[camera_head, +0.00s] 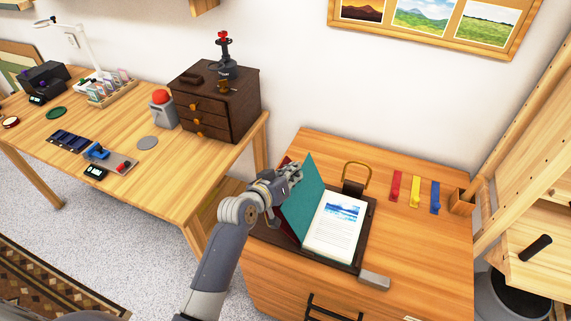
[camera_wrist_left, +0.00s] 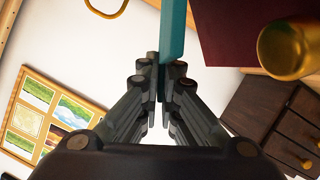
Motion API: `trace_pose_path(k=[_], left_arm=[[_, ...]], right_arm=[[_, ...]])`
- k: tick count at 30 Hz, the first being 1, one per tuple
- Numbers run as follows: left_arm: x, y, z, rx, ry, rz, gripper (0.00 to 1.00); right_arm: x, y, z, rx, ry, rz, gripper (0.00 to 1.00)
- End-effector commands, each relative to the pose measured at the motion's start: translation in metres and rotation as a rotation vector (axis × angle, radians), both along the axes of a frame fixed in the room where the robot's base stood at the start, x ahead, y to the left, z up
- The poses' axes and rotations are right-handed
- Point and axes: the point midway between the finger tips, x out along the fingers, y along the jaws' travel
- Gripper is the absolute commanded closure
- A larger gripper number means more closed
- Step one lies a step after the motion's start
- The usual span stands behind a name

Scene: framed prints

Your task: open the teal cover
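The teal cover (camera_head: 308,195) stands steeply raised at the left side of an open book, leaning left. The page (camera_head: 338,225) beside it shows a blue picture above text. My left gripper (camera_head: 292,175) is at the upper left edge of the cover. In the left wrist view, the fingers of my left gripper (camera_wrist_left: 165,75) are closed on the edge of the teal cover (camera_wrist_left: 173,30). The book lies on a dark tray (camera_head: 357,248) on the wooden cabinet. My right gripper is not in view.
A brass loop handle (camera_head: 356,174) stands behind the book. Red, yellow and blue strips (camera_head: 415,190) lie to its right, and a grey block (camera_head: 375,280) lies in front. The left table holds a dark drawer chest (camera_head: 233,110). The cabinet's front right is clear.

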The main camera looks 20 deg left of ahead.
Motion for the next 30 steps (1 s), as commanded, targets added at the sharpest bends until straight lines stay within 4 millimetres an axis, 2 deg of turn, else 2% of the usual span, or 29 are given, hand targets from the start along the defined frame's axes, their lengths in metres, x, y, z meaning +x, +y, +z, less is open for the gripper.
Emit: trace_pose_path(k=[1, 7, 30], left_arm=[[-0.001, -0.005, 0.007, 0.021, 0.000, -0.003, 1.00], [-0.003, -0.021, 0.011, 0.043, -0.006, -0.003, 1.00], [-0.002, -0.022, 0.010, 0.034, -0.009, -0.002, 1.00]], right_arm=[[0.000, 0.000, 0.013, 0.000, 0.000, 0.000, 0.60], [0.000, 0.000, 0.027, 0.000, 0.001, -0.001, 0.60], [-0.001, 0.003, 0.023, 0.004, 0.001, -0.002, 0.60]])
